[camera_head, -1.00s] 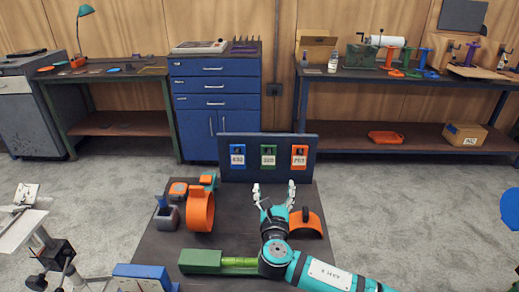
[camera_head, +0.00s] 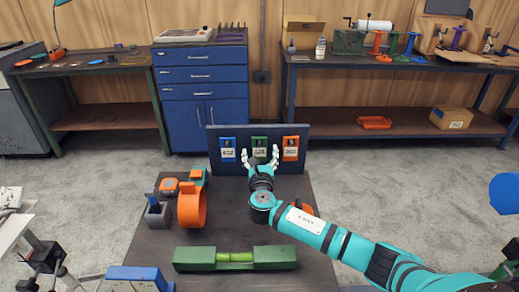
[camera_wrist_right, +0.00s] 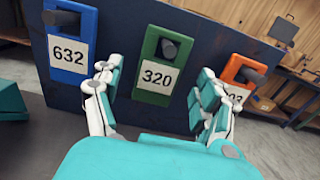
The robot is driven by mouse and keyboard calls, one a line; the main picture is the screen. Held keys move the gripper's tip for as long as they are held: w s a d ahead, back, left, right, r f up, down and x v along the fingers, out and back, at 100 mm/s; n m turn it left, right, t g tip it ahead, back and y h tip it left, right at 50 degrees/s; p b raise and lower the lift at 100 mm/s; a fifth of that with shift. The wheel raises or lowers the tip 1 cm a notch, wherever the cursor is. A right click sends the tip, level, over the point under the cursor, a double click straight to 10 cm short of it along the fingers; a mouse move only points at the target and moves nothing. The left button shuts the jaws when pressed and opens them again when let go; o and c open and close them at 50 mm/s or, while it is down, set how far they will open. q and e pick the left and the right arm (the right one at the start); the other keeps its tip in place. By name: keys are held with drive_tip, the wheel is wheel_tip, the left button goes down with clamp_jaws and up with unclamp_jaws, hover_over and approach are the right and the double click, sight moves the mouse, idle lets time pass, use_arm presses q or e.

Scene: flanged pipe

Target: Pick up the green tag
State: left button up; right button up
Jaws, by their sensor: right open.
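The green tag (camera_wrist_right: 155,84), labelled 320, hangs on a dark peg on the upright blue board (camera_head: 303,162). It also shows in the head view (camera_head: 259,143), between the blue tag (camera_head: 227,148) and the orange tag (camera_head: 291,148). My right gripper (camera_head: 262,155) is open and empty in front of the board, its fingers apart on either side of the green tag's lower part in the picture. In the wrist view its fingers (camera_wrist_right: 158,98) frame the green tag, with a gap between them and it. The right finger covers part of the orange tag. My left gripper is not in view.
On the dark table (camera_head: 235,222) stand an orange ring (camera_head: 192,207), a grey holder (camera_head: 157,214) and a green block with a bright green rod (camera_head: 235,257). Another orange part (camera_head: 307,209) is partly behind my right arm. A blue block (camera_head: 138,277) is at the front left.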

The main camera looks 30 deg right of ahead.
drive_tip(key=shift+w+d, duration=0.25)
drive_tip(key=shift+w, duration=0.3)
drive_tip(key=shift+w+d+f, duration=0.1)
drive_tip(key=shift+w, duration=0.2)
drive_tip(key=shift+c, duration=0.3)
drive_tip(key=shift+s, duration=0.1)
drive_tip(key=shift+c, duration=1.2)
drive_tip(key=c, duration=0.7)
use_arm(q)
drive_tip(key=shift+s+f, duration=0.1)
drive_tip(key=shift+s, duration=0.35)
use_arm(e)
drive_tip(key=shift+c, duration=0.3)
